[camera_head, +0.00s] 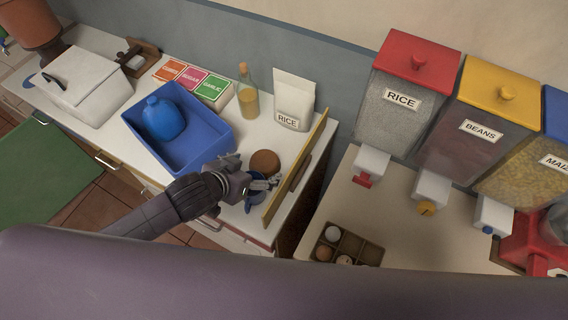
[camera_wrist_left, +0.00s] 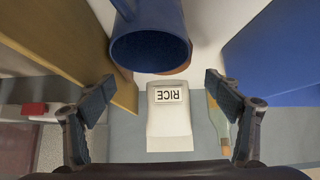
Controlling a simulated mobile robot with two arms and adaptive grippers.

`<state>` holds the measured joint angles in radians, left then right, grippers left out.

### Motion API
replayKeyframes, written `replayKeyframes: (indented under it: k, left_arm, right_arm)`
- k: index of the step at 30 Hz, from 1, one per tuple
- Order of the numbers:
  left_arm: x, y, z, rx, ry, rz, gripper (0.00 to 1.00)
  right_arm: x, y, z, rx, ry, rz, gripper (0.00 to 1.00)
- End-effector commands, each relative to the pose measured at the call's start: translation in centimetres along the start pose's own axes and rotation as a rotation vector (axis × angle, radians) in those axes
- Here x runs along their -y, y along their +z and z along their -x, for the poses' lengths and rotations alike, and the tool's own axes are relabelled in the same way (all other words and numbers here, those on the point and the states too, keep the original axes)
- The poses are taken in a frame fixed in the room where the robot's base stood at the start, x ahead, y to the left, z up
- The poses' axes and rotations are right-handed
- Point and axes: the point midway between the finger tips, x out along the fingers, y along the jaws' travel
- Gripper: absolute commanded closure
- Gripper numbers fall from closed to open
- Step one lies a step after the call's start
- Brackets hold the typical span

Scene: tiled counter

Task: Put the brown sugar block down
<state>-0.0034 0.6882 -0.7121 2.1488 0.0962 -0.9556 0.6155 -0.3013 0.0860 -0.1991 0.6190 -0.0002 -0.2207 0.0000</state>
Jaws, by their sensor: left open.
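A round brown piece (camera_head: 265,163), which looks like the brown sugar block, rests on the white counter beside the wooden board. Only a thin brown edge of it (camera_wrist_left: 178,70) shows behind the mug in the left wrist view. A blue mug (camera_head: 254,203) stands in front of it, partly hidden by my gripper; it looms large in the left wrist view (camera_wrist_left: 150,45). My left gripper (camera_head: 266,184) is over the mug, close to the brown piece. Its fingers (camera_wrist_left: 160,97) are spread wide with nothing held between them. My right gripper is not in view.
A wooden board (camera_head: 296,172) stands upright right of the mug. A blue bin (camera_head: 215,125) holding a blue jug (camera_head: 162,118) is to the left. A rice bag (camera_head: 294,101) and a bottle (camera_head: 248,95) stand behind. An egg tray (camera_head: 341,243) sits on the right counter.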

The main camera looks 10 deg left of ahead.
Motion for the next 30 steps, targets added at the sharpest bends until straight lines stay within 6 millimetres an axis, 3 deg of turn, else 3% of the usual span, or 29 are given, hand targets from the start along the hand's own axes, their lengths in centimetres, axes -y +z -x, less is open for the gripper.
replayKeyframes:
  k: [5, 15, 24, 30]
  left_arm:
    - [0.8, -0.1, -1.4, -0.001, -0.022, -0.010, 0.17]
    - [0.7, -0.4, -3.7, 0.000, -0.020, -0.010, 0.17]
    - [0.8, -0.6, -7.2, 0.000, -0.020, -0.008, 0.17]
    - [0.7, -0.4, -7.9, 0.000, -0.018, -0.009, 0.17]
  right_arm:
    - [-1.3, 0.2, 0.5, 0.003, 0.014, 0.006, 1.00]
    - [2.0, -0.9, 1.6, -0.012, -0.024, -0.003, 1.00]
    - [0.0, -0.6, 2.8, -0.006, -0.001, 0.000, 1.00]
    - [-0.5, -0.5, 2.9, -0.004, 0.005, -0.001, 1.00]
